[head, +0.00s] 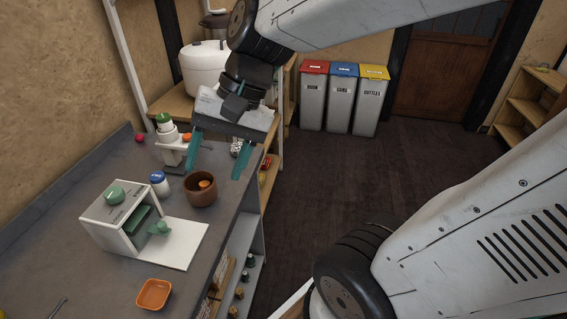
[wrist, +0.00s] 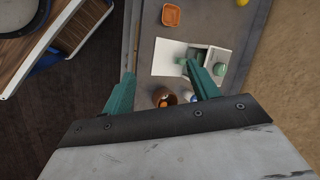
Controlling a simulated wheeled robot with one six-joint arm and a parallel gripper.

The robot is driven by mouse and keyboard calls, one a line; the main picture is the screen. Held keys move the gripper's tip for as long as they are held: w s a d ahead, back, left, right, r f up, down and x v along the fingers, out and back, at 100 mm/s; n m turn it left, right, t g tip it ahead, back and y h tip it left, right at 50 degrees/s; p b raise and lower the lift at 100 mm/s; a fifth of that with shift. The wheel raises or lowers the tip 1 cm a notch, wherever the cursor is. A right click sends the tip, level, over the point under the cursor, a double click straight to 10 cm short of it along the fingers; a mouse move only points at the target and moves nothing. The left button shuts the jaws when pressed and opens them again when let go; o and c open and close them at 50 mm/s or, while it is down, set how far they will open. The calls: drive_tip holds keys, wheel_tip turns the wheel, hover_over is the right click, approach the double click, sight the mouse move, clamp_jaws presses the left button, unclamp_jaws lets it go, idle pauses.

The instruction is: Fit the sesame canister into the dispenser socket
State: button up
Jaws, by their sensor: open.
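My gripper (head: 212,172) is open and empty, with its teal fingers spread above the back part of the counter; it also shows in the wrist view (wrist: 159,71). A white jar with a blue lid (head: 159,183) stands on the counter to the left of the brown cup (head: 200,195). A white canister with a green lid (head: 165,126) rises at a white stand (head: 170,149) further back; I cannot tell if it sits in it. No label is readable, so I cannot tell which is the sesame canister. I cannot make out an empty socket.
A white open-fronted box (head: 107,216) with a green knob and a white board (head: 185,247) stands on the grey counter. An orange dish (head: 154,294) lies nearer, a red ball (head: 140,138) further back. The front-right counter edge drops to shelves. Bins (head: 343,95) stand beyond.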

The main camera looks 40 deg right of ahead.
drive_tip(key=s+d+n+h, duration=0.5)
drive_tip(key=s+d, duration=0.2)
drive_tip(key=s, duration=0.1)
drive_tip(key=shift+s+n, duration=0.2)
drive_tip(key=shift+n, duration=0.1)
